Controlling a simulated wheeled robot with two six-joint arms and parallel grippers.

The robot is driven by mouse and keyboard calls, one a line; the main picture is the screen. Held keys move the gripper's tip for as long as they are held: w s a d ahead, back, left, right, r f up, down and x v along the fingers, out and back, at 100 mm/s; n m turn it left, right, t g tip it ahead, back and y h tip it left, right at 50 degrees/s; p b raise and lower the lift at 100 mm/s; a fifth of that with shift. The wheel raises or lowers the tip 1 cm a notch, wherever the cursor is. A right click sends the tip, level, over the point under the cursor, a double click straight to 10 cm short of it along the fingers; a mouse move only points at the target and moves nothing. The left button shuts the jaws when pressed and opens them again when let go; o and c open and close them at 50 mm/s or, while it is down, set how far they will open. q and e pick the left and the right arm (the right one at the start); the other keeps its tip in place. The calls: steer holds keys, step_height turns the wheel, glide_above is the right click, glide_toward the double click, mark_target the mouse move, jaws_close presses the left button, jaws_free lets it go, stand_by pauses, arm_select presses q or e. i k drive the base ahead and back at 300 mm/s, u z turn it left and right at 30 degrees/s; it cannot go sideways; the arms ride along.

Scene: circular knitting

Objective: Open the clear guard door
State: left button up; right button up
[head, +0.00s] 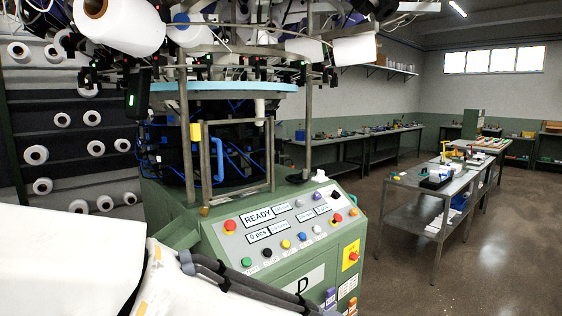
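The clear guard door (271,155) is a grey metal frame with a see-through pane on the front of the green knitting machine (165,205). It stands upright below the blue ring (225,87) and looks closed, though I cannot tell whether it is latched. A blue upright handle (218,160) is on its left side, and a yellow block (195,132) sits near its upper left corner. Dark parts and blue hoses show behind the pane. Neither of my grippers can be made out. Pale arm parts of mine fill the lower left.
The sloped control panel (290,222) with buttons and a READY display lies below the door. White yarn cones (117,25) hang above. A rack of rolls (37,155) stands at left. A metal table (425,182) stands at right, with open floor (480,270) in front.

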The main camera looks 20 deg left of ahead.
mark_target(220, 177)
steer(key=z, duration=0.3)
steer(key=i, duration=0.85)
steer(key=u, duration=1.15)
